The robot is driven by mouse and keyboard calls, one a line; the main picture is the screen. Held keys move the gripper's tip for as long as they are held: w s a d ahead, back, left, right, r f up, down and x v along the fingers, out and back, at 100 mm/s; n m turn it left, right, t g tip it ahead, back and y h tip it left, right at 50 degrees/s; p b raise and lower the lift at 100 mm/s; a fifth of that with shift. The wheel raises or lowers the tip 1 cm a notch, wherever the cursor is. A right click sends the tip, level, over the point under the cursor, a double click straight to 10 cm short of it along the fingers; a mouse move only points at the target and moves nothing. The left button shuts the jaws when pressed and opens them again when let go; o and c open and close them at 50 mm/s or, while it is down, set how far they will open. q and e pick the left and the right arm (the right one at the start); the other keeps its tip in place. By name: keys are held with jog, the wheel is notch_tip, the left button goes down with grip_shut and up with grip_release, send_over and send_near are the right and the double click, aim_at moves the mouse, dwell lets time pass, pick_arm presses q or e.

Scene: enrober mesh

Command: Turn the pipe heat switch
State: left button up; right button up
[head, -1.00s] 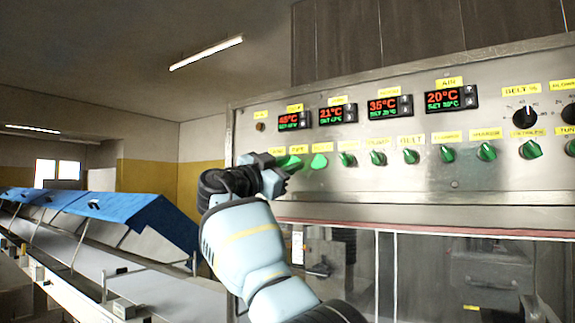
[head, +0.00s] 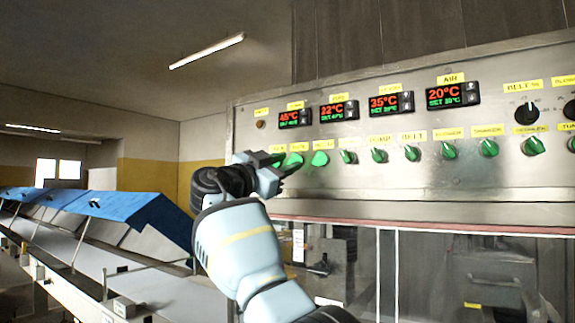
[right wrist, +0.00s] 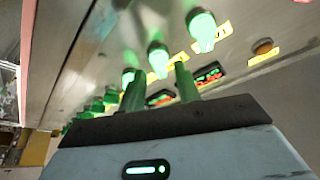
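A row of green rotary switches runs along the steel control panel (head: 400,185). The three leftmost glow: one partly behind my gripper, a second (head: 293,160), and a third (head: 320,158). The small yellow labels above them are too blurred to read surely, so I cannot confirm which says pipe. My right gripper (head: 276,163) is at the left end of this row. In the right wrist view, its two fingers (right wrist: 160,78) stand apart, with the second switch (right wrist: 158,58) showing between and just beyond the tips; contact is unclear. My left gripper is not in view.
Red and green temperature displays (head: 339,111) sit above the switches. An orange lamp (head: 261,124) is at the panel's left end. Black knobs (head: 526,112) are at the right. A conveyor with blue covers (head: 130,208) runs along the left.

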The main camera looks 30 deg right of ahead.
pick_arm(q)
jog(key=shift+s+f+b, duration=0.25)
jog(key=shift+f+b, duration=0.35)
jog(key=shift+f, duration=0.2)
pick_arm(e)
jog(key=v, duration=0.6)
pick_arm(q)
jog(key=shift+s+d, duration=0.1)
pick_arm(e)
jog(key=shift+a+f, duration=0.1)
jog(key=shift+f, duration=0.05)
